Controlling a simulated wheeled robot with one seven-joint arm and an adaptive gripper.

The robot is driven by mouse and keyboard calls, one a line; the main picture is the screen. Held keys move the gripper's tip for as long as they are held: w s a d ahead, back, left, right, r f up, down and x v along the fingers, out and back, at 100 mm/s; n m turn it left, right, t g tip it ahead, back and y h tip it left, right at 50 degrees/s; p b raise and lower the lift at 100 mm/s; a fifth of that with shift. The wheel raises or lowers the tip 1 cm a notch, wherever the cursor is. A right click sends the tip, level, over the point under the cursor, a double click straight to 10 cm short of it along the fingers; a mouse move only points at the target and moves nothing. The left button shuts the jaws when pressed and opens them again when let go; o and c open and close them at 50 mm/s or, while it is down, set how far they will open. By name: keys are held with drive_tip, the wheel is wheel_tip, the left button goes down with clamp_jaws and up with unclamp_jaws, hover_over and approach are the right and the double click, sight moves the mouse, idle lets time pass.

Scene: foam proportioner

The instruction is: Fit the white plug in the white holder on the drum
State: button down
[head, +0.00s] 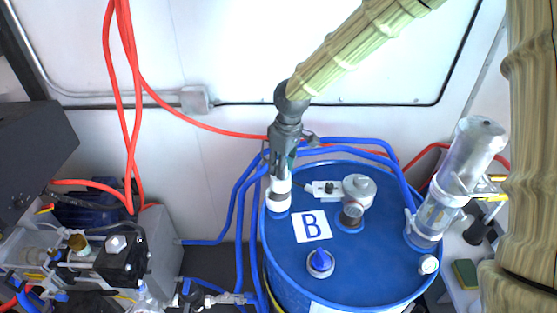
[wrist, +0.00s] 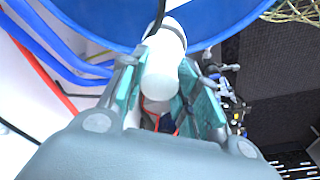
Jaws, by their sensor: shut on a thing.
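My gripper (head: 281,168) points down over the left rear edge of the blue drum (head: 375,265). It is shut on a white cylindrical piece, which I take to be the white plug (head: 281,177). In the wrist view the plug (wrist: 160,85) sits between the teal finger pads, with its rounded end toward the camera. Directly below it in the head view is a white cylinder with a dark band, apparently the white holder (head: 277,203), standing on the drum top. Plug and holder look in line and close together. The fingers partly hide the joint, so I cannot tell how deep the plug sits.
Blue hoses (head: 240,200) run close beside the gripper. The wall is behind.

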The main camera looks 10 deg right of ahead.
sight(279, 182)
drive_tip(key=shift+a+f, duration=0.15)
drive_tip(key=shift+f, duration=0.1)
drive_tip(key=shift+a+f+b, duration=0.2)
drive_tip(key=shift+f+b, duration=0.1)
drive_tip(key=shift+b, duration=0.05)
drive_tip(key=shift+w+a+f+b, duration=0.15)
drive_tip(key=shift+f+b, duration=0.15)
drive_tip(key=shift+f, duration=0.15)
drive_tip(key=shift+w+a+f+b, duration=0.15)
drive_tip(key=shift+f+b, duration=0.15)
drive_tip(key=shift+f, duration=0.15)
drive_tip(key=shift+s+d+f+b, duration=0.15)
drive_tip(key=shift+f+b, duration=0.25)
drive_tip(key=shift+f, duration=0.05)
drive_tip(key=shift+s+d+f+b, duration=0.1)
drive_tip(key=shift+f+b, duration=0.3)
drive_tip(key=shift+f, duration=0.05)
drive_tip(key=shift+w+a+f, duration=0.1)
drive_tip(key=shift+w+f, duration=0.05)
drive_tip(key=shift+f, duration=0.35)
drive_tip(key=shift+s+r, duration=0.1)
drive_tip(key=shift+s, duration=0.1)
drive_tip(key=shift+f, duration=0.65)
drive_tip(key=c, duration=1.3)
unclamp_jaws()
